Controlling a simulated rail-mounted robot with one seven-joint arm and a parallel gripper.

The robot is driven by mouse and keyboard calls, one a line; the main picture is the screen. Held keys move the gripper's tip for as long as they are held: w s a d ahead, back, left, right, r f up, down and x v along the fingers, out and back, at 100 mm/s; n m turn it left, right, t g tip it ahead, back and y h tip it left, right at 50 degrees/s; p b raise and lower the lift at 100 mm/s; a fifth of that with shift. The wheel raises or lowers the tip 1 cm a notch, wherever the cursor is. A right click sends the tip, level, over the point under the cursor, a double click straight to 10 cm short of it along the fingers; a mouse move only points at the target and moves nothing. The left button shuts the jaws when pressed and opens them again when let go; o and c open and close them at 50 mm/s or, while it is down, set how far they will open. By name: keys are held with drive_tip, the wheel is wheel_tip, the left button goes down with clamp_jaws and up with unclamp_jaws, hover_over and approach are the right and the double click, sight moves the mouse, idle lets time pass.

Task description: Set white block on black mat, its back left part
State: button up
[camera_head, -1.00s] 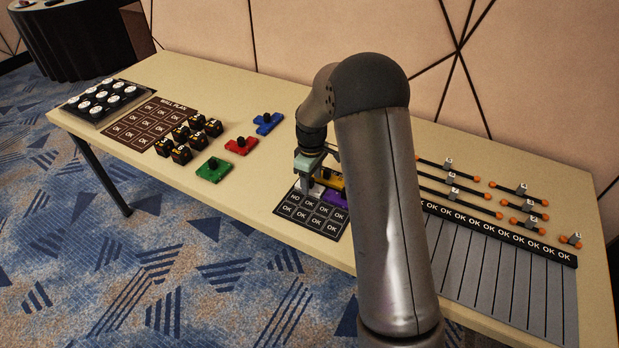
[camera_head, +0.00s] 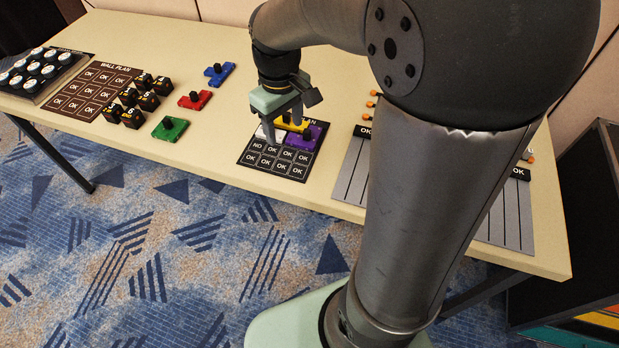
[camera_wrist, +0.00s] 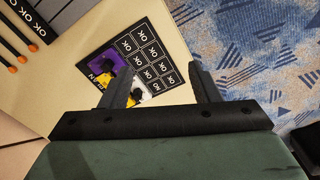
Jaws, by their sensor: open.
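The white block (camera_head: 264,134) lies on the back left part of the black mat (camera_head: 270,163). It is partly hidden by a finger in the head view. In the wrist view the white block (camera_wrist: 142,90) shows between the fingers, closer to the left one. My gripper (camera_head: 283,131) is open and low over the back of the mat; I cannot tell whether a finger touches the block. Both fingers show apart in the wrist view (camera_wrist: 158,76).
A yellow block (camera_head: 292,124) and a purple block (camera_head: 304,138) lie beside the white one on the mat. Green (camera_head: 170,128), red (camera_head: 195,99) and blue (camera_head: 219,73) blocks lie to the left. Several black cubes (camera_head: 133,102) stand near the brown wall plan (camera_head: 83,97).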

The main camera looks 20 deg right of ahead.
drive_tip(key=s+f+m, duration=0.2)
drive_tip(key=s+m, duration=0.2)
drive_tip(key=s, duration=1.2)
drive_tip(key=shift+f+m, duration=0.25)
drive_tip(key=shift+m, duration=0.05)
